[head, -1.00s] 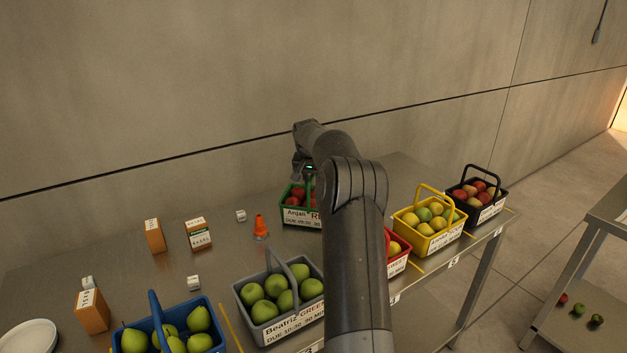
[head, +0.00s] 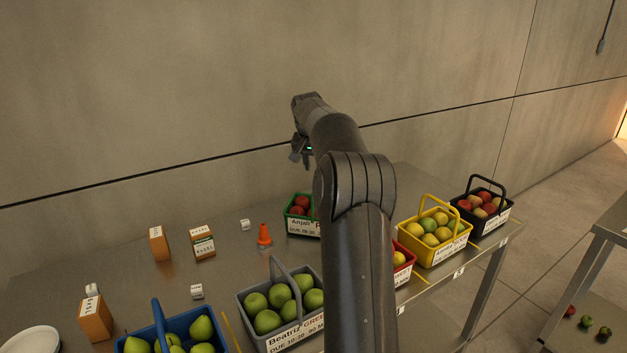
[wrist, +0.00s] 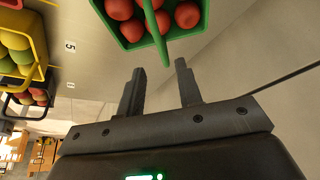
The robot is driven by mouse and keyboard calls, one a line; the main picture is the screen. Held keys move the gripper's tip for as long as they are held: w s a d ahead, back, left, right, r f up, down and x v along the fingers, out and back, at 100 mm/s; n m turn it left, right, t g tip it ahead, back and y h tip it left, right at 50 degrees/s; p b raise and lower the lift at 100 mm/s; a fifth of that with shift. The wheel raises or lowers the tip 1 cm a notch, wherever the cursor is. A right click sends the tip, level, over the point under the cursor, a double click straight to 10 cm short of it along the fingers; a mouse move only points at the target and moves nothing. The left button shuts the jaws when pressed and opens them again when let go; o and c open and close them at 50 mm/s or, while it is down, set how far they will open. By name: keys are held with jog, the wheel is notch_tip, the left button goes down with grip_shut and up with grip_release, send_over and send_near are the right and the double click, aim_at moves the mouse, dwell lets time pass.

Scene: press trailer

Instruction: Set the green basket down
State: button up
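The green basket (head: 289,223) of red apples stands on the steel table, toward its back edge, partly hidden by my arm in the head view. Its label faces the front. In the wrist view the basket (wrist: 121,32) and its green handle (wrist: 158,30) lie beyond my fingertips. My gripper (head: 301,153) is raised above the basket, clear of it.
A grey basket (head: 246,311) of green apples, a blue basket (head: 213,325), a red basket (head: 404,275), a yellow basket (head: 460,243) and a black basket (head: 497,225) stand along the front. The wall is close behind.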

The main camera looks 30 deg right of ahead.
jog(key=shift+r, duration=0.2)
jog(key=s+a+r+n+t, duration=0.15)
jog(key=s+a+r, duration=0.25)
jog(key=s+a, duration=0.55)
jog(key=s+a+r+n, duration=0.35)
jog(key=s+a, duration=0.35)
jog(key=a, duration=0.6)
jog(key=s+a+f+n+y, duration=0.1)
jog(key=s+a+f, duration=0.2)
jog(key=s, duration=0.5)
jog(key=s+a+f+n+y, duration=0.1)
jog(key=s+a+f, duration=0.2)
jog(key=s, duration=0.6)
jog(key=s+a+f+n+y, duration=0.1)
jog(key=s+a+f, duration=0.3)
jog(key=s, duration=0.5)
jog(key=shift+s+a+n+t, duration=0.15)
jog(key=shift+a+n+t, duration=0.35)
jog(key=shift+a, duration=0.3)
jog(key=shift+o, duration=0.6)
jog(key=shift+r, duration=0.1)
